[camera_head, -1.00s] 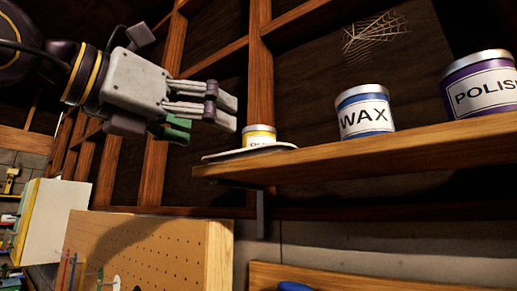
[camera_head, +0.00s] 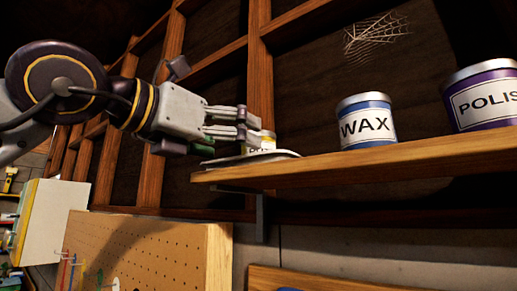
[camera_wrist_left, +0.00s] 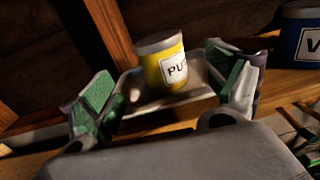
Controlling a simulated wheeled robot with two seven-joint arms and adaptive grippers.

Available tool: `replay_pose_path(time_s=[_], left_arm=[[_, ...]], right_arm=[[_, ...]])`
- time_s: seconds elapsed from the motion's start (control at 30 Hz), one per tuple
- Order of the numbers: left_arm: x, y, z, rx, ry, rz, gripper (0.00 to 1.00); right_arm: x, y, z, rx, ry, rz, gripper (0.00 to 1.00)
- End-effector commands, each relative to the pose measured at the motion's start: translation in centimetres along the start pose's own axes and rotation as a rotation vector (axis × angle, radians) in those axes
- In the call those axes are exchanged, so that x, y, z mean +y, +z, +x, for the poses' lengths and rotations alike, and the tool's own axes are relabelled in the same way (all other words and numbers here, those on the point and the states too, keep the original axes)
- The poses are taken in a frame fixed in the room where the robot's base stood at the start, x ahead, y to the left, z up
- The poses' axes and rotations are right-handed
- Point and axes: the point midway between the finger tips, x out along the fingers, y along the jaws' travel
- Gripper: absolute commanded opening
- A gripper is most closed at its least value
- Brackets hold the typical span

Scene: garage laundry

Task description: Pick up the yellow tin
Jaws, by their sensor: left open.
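The yellow tin (camera_wrist_left: 168,68) has a grey lid and a white label starting "PU". It stands upright on a pale tray (camera_wrist_left: 130,82) on the shelf. In the head view the tin (camera_head: 268,137) is mostly hidden behind my left gripper (camera_head: 250,126), and the tray (camera_head: 262,158) sits at the shelf's left end. In the left wrist view my left gripper (camera_wrist_left: 168,92) is open, its green-padded fingers apart on either side of the tin, which is ahead and between them. I cannot tell of any contact. My right gripper is not in view.
The wooden shelf (camera_head: 390,160) also carries a blue WAX tin (camera_head: 366,122) and a purple POLISH tin (camera_head: 485,97) to the right. Wall studs (camera_head: 258,70) stand behind. A pegboard (camera_head: 140,250) and a pale box (camera_head: 48,222) are below left.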

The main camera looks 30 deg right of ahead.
Motion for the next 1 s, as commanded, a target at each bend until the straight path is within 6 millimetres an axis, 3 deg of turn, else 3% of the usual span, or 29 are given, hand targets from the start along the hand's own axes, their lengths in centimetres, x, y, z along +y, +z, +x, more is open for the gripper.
replay_pose_path(time_s=[0.23, 0.77, 1.0], left_arm=[[-0.1, 0.1, 2.6, 0.001, -0.001, -0.001, 0.89], [-0.1, 0.0, 3.1, 0.001, -0.001, -0.001, 0.89], [-0.2, 0.1, 4.5, 0.0, -0.002, -0.001, 0.89]], right_arm=[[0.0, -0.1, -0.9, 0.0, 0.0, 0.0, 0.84], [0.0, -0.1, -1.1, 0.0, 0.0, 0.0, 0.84], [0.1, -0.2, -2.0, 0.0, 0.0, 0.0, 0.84]])
